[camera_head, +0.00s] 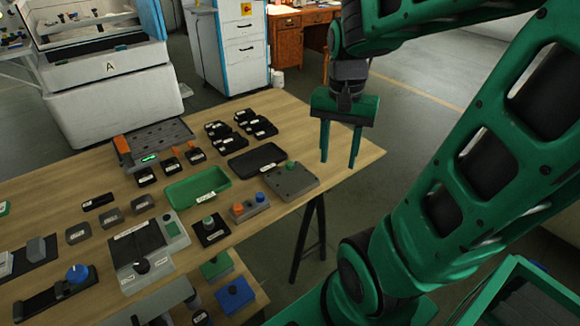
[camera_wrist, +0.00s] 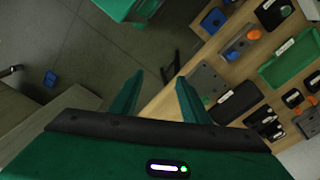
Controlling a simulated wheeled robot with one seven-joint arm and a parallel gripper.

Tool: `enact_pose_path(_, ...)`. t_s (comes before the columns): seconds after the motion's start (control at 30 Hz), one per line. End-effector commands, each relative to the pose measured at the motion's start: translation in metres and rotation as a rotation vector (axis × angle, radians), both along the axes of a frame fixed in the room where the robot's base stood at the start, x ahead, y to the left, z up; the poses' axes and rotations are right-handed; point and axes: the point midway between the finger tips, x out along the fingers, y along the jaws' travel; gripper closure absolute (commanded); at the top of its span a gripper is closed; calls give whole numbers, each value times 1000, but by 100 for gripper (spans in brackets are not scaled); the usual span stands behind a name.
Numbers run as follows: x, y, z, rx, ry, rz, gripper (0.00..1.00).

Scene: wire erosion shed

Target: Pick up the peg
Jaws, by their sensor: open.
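Several peg-like pieces stand on the wooden table (camera_head: 345,160), and I cannot tell which one is the peg. A green round piece (camera_head: 290,165) stands on a grey plate (camera_head: 297,183) near the right end. A grey block (camera_head: 252,212) bears an orange piece (camera_head: 237,208) and a blue piece (camera_head: 260,197). Another green knob (camera_head: 208,221) stands on a black square base. My gripper (camera_head: 338,162) is open and empty, fingers pointing down, above the table's right end and right of the grey plate. In the wrist view, my gripper (camera_wrist: 160,78) has nothing between its fingers.
A green tray (camera_head: 197,187) and a black tray (camera_head: 257,162) lie left of the grey plate. Several black pieces (camera_head: 255,125) lie behind them. A control box (camera_head: 140,243) and a blue-knobbed device (camera_head: 77,275) stand toward the front left. The table's right corner is bare.

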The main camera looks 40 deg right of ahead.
Motion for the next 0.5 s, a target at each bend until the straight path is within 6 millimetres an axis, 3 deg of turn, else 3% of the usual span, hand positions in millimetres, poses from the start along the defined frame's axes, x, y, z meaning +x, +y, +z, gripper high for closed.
enact_pose_path(0.03,22,-4,-2,-6,5,-91,58)
enact_pose_path(0.3,127,-13,-24,-10,-15,-615,58)
enact_pose_path(0.5,180,-13,-46,8,-22,-895,58)
